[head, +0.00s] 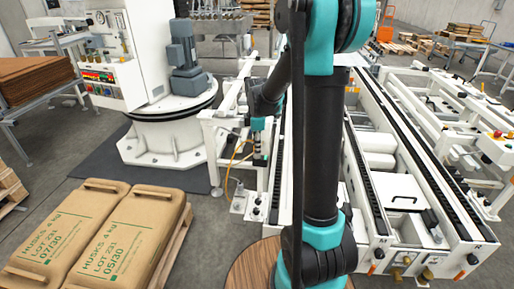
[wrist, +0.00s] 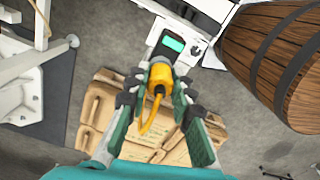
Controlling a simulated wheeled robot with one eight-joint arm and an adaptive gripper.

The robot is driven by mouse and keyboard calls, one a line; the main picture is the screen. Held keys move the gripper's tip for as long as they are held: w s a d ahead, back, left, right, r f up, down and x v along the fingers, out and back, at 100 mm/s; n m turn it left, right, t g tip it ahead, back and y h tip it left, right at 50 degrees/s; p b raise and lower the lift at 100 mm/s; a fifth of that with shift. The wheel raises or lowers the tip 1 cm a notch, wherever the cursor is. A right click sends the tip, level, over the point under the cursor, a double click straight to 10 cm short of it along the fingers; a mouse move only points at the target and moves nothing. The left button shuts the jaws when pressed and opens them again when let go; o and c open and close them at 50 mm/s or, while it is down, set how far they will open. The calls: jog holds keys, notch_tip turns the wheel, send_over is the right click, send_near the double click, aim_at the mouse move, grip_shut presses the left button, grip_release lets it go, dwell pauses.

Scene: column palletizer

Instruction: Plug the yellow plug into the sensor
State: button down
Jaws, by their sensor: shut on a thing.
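The yellow plug (wrist: 159,76) is held between the fingertips of my gripper (wrist: 161,82) in the wrist view. Its yellow cable (wrist: 147,122) hangs back between the fingers. A pale housing with a lit teal display, which looks like the sensor (wrist: 174,42), lies just beyond the plug. The plug's front end is at or very close to the housing; I cannot tell whether it is seated. In the head view my gripper (head: 261,150) is beside the white conveyor frame, with the yellow cable (head: 233,168) looping to its left. The plug is too small to make out there.
A wooden barrel (wrist: 283,62) is at the right of the wrist view. Brown sacks (head: 122,240) lie on a pallet at the left front. A white round-based machine (head: 168,130) stands behind them. Roller conveyors (head: 400,190) fill the right side.

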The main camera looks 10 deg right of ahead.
jog(key=c, duration=1.2)
grip_release()
jog(key=shift+r, duration=0.1)
notch_tip(320, 180, up, 12)
jog(key=shift+f, duration=0.1)
